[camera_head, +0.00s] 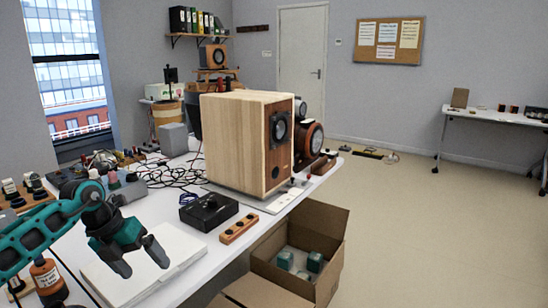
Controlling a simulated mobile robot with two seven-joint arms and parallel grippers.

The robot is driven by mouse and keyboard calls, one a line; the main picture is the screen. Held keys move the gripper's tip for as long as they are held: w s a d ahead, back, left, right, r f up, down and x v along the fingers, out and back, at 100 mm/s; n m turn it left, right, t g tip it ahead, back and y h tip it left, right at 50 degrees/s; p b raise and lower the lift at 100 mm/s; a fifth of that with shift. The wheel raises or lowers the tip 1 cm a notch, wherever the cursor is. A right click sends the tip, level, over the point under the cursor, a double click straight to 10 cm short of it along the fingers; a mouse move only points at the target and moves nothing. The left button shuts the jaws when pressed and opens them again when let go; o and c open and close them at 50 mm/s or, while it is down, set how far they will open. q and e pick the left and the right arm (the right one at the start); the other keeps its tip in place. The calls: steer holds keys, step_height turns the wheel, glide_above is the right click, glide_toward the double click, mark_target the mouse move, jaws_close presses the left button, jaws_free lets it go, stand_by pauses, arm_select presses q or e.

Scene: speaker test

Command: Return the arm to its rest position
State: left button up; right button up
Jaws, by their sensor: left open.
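My left arm comes in from the left, teal and dark grey. Its left gripper (143,262) is open and empty, with two grey fingers pointing down above a white flat panel (180,248) at the table's near side. I cannot tell the exact height of the fingertips over the panel. My right gripper does not show.
A wooden speaker box (238,142) stands on the white table. A black box (208,212) and an orange strip (239,228) lie before it. Cables (165,175) and small parts crowd the back left. An open cardboard box (335,262) stands beside the table.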

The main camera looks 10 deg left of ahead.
arm_select(q)
steer(key=s+d+r+n+t+h+p, duration=0.1)
steer(key=s+d+n+t+h, duration=0.2)
steer(key=d, duration=0.5)
steer(key=s+d+r+n+t+h+p, duration=0.1)
steer(key=d+n+t+h+p, duration=0.15)
steer(key=d+h, duration=0.4)
steer(key=s+d+n+t+h+p, duration=0.1)
steer(key=s+d+n+t+h, duration=0.15)
steer(key=d, duration=0.65)
steer(key=s+a+f+n+y+p, duration=0.1)
steer(key=s+a+f+n+y, duration=0.2)
steer(key=n, duration=0.9)
steer(key=s+a+f+n+y+p, duration=0.2)
steer(key=s+a+f+n+y, duration=0.2)
steer(key=s+f+n+y, duration=0.6)
steer(key=shift+s+f+n+t, duration=0.4)
steer(key=shift+s+f+n, duration=0.2)
steer(key=shift+s+n, duration=0.4)
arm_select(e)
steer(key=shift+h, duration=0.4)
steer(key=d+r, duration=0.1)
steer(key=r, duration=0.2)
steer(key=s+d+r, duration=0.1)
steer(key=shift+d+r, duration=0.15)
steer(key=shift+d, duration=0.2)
arm_select(q)
steer(key=shift+s+a, duration=0.1)
